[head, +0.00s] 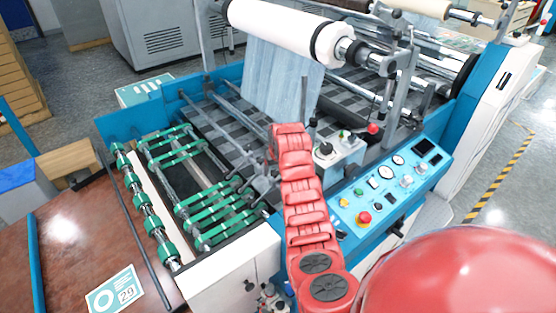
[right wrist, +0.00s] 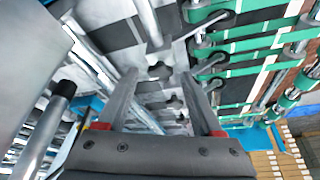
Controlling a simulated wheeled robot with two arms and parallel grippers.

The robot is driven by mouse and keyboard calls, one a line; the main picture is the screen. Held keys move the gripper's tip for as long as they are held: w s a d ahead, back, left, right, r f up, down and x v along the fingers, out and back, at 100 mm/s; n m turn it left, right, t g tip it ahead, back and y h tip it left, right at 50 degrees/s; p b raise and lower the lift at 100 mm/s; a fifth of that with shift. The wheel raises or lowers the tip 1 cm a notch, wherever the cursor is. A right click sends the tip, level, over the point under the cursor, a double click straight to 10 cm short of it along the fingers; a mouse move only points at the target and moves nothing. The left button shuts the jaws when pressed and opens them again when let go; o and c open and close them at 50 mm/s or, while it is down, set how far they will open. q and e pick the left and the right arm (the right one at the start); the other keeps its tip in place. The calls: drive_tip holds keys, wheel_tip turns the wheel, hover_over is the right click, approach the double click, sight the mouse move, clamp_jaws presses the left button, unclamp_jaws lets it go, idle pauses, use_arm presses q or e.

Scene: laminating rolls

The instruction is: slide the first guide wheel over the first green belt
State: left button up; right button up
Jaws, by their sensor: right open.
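Several green belts (head: 205,192) run across the left end of the machine in the head view. They also show at the upper right of the right wrist view (right wrist: 255,45). Small dark guide wheels (right wrist: 212,62) sit at the belts' near ends; I cannot tell which wheel or belt is the first. My right gripper (right wrist: 160,82) is open, with two grey fingers apart and nothing between them. It points at the grey plate and rods beside the belts. In the head view my red right arm reaches over the machine, and its fingers are mostly hidden. My left gripper is not in view.
A white roll (head: 285,30) feeds a bluish film (head: 280,75) down into the machine. A blue control panel (head: 390,185) with a red button (head: 364,218) stands right of my arm. A brown table (head: 75,240) with a card marked 29 (head: 115,290) lies at the left.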

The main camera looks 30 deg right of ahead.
drive_tip(key=p+v, duration=0.1)
drive_tip(key=v, duration=1.6)
